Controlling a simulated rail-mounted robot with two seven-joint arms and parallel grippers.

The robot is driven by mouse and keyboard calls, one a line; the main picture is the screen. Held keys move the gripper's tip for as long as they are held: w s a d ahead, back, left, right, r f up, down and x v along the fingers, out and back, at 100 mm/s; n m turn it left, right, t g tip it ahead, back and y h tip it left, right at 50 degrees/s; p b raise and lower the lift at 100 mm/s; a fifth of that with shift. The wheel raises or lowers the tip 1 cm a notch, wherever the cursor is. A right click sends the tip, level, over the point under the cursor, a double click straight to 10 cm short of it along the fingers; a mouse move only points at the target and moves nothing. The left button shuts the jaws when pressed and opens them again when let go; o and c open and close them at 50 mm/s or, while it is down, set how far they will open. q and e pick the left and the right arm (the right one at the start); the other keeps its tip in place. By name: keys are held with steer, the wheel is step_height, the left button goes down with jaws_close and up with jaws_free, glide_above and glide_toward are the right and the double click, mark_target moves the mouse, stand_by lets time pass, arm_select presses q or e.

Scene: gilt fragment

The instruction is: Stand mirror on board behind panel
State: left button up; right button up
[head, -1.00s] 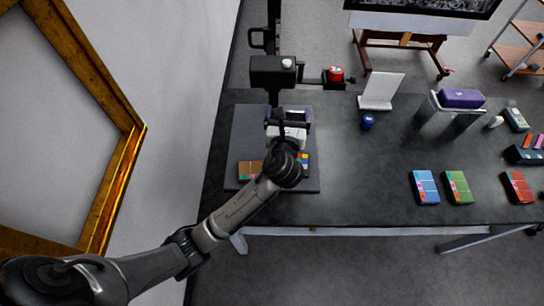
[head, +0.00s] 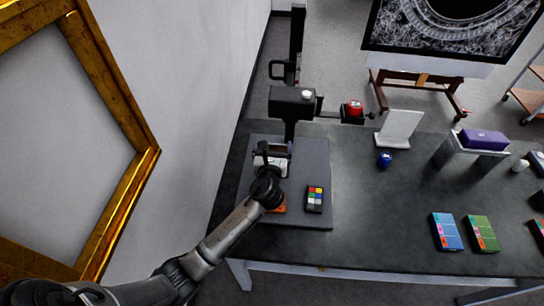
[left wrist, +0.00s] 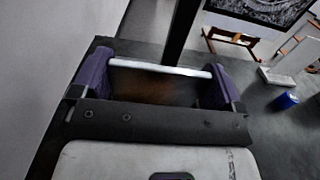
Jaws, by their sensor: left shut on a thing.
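My left gripper (head: 272,148) is shut above the back left part of the dark grey board (head: 312,168). In the left wrist view its purple fingers (left wrist: 160,82) hold a thin plate with a pale bright edge (left wrist: 160,67), which I take as the mirror. Its brownish, blurred face (left wrist: 150,88) shows between them. I cannot tell whether its lower edge touches the board. An orange-brown panel (head: 280,209) lies on the board's front left part, mostly hidden by my arm. My right gripper is not in view.
A colour chart (head: 315,198) lies on the board. A black camera-like box on a post (head: 292,97) rises behind it. A white upright stand (head: 400,127), blue jar (head: 384,158) and red-topped object (head: 354,109) are to the right. The table middle (head: 380,215) is clear.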

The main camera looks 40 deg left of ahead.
arm_select(q)
steer(key=shift+a+f, duration=0.15)
steer(key=shift+a, duration=0.1)
steer(key=shift+f+b, duration=0.9)
steer(key=shift+f, duration=1.1)
steer(key=o, duration=1.7)
steer(key=shift+f, duration=0.15)
